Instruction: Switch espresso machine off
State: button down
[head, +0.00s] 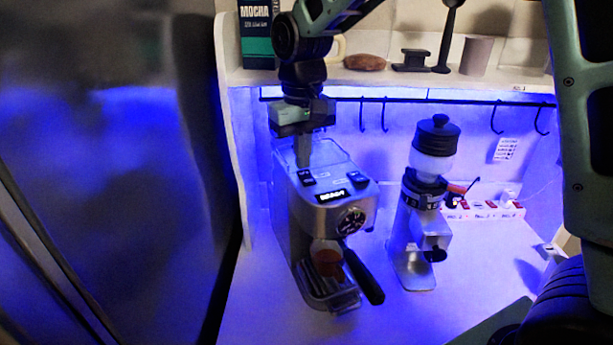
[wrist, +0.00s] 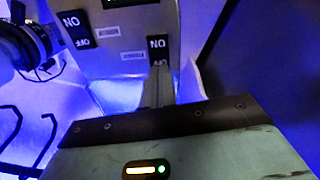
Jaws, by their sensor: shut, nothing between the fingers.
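The espresso machine (head: 330,235) stands on the counter, with a lit display (head: 331,196) on its sloped top. Two black rocker switches sit there: a left switch (head: 306,178) and a right switch (head: 358,179). The wrist view shows the left switch (wrist: 157,46) and the right switch (wrist: 77,30), both with on/off lettering. My gripper (head: 303,164) is shut and empty, pointing down just behind the left switch. In the wrist view its fingertips (wrist: 160,72) overlap the near edge of that switch; I cannot tell whether they touch. The rocker positions are unclear.
A grinder (head: 425,205) stands to the right, with a power strip (head: 485,212) behind it. A portafilter handle (head: 364,279) sticks out in front. A shelf (head: 400,78) with a rail and hooks runs above. A side panel (head: 233,130) is close on the left.

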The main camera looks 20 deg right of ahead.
aim_at(303, 171)
jog(key=shift+f+b, duration=0.3)
jog(key=shift+f, duration=0.3)
jog(key=shift+r, duration=0.1)
jog(key=shift+r+p, duration=3.05)
jog(key=shift+r, duration=0.45)
